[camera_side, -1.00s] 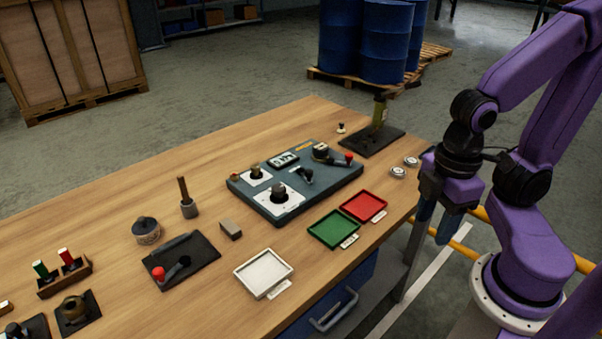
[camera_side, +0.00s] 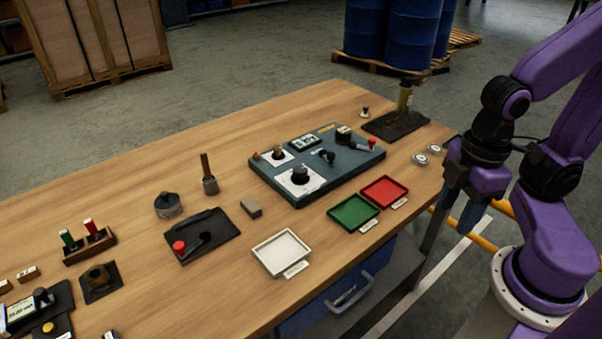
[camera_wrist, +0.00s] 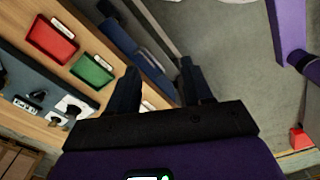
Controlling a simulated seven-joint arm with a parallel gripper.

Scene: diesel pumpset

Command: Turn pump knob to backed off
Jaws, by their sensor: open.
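A blue-grey control panel (camera_side: 335,172) lies on the wooden bench. On a white plate near its front left corner stands a black round knob (camera_side: 299,174). A smaller brass-coloured knob (camera_side: 278,152) sits on another white plate behind it. I cannot read which one is labelled pump. My gripper (camera_side: 461,208) hangs beyond the bench's right edge, well apart from the panel, open with nothing between its fingers. In the wrist view its two dark fingers (camera_wrist: 160,75) are spread over the floor and bench side, with part of the panel (camera_wrist: 25,82) at the left.
A green tray (camera_side: 353,212), a red tray (camera_side: 384,190) and a white tray (camera_side: 282,253) lie along the front edge. The panel also carries a black lever (camera_side: 325,155) and a red-tipped handle (camera_side: 371,143).

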